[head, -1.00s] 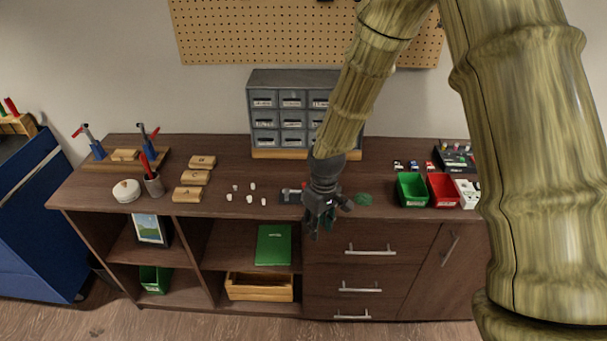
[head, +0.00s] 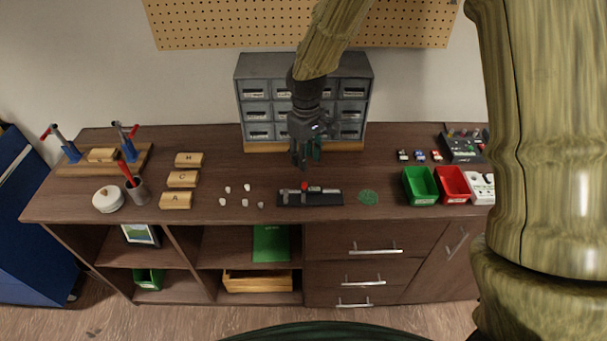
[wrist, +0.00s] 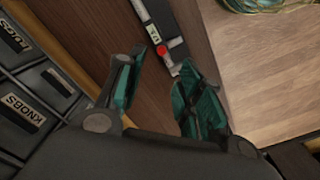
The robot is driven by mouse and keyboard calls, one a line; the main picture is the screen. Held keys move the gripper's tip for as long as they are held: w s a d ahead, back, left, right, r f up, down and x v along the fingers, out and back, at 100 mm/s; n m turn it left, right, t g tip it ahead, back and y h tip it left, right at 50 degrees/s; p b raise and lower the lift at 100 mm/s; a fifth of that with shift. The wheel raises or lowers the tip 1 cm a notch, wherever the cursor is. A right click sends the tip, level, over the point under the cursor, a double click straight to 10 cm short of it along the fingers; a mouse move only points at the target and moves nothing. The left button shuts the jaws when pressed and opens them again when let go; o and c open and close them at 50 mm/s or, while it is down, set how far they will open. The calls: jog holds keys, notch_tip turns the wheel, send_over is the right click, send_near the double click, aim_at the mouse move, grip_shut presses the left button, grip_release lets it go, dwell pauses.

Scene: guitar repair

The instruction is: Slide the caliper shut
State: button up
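The caliper (head: 305,188) lies on a dark strip (head: 325,199) near the front of the bench top. It has a grey metal body and a red part near its middle. In the wrist view the caliper (wrist: 152,30) shows at the top, with a small display and a red round part on it. My gripper (head: 304,164) is behind and above the caliper, pointing down. In the wrist view its two teal-padded fingers (wrist: 155,95) are apart with nothing between them. The caliper's far end is partly hidden by a finger there, and I cannot tell how far its jaws are apart.
A grey drawer cabinet (head: 257,90) stands close behind my gripper. Several small white pieces (head: 246,202) lie left of the caliper. A green coil (head: 369,197) and green (head: 421,187) and red bins (head: 453,186) are to the right. The bench's front edge is close to the caliper.

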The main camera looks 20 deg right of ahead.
aim_at(305, 184)
jog(key=shift+s+a+f+p, duration=0.1)
jog(key=shift+f+p, duration=0.65)
jog(key=shift+f, duration=1.75)
jog(key=shift+a+f+p, duration=0.1)
jog(key=shift+f+p, duration=0.6)
jog(key=shift+f, duration=1.75)
grip_shut()
